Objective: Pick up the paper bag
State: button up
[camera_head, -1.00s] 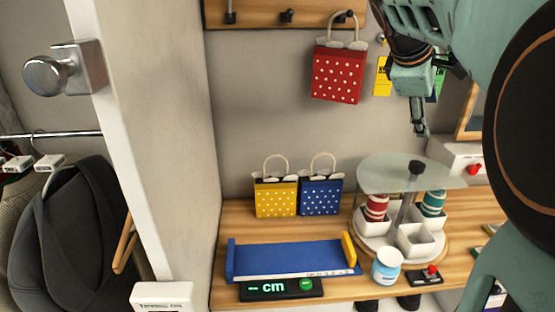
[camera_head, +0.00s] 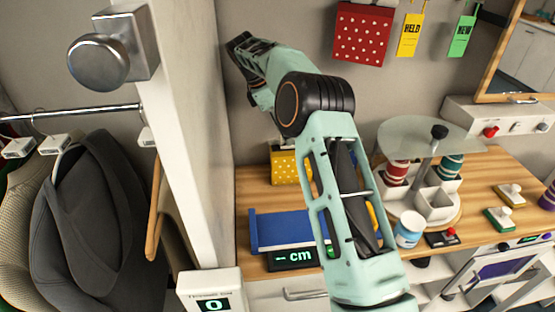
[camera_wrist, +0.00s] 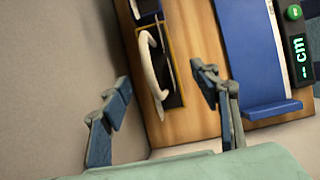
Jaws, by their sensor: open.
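Three paper bags are in view. A yellow dotted bag (camera_head: 287,167) stands on the wooden counter against the wall, partly hidden by my arm in the head view. In the wrist view its pale looped handle (camera_wrist: 150,70) shows above its open top, ahead of and between my fingers. Part of the blue bag (camera_wrist: 147,8) shows at the wrist view's top edge; my arm hides it in the head view. A red dotted bag (camera_head: 361,34) hangs on the wall. My gripper (camera_wrist: 162,100) is open and empty, apart from the yellow bag.
A white post (camera_head: 196,140) stands close left of my arm. A blue measuring tray (camera_head: 280,231) with a cm display (camera_head: 292,257) lies in front of the bags. A glass-topped carousel (camera_head: 425,135) with spools stands to the right.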

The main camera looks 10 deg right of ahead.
aim_at(290, 150)
jog(key=shift+w+a+f, duration=0.1)
jog(key=shift+a+f, duration=0.1)
jog(key=shift+f, duration=0.25)
jog(key=shift+a+f, duration=0.15)
jog(key=shift+f, duration=0.3)
jog(key=x, duration=0.4)
jog(key=p+x, duration=0.1)
jog(key=x, duration=0.2)
jog(key=shift+a+f, duration=0.25)
jog(key=shift+a, duration=0.05)
grip_shut()
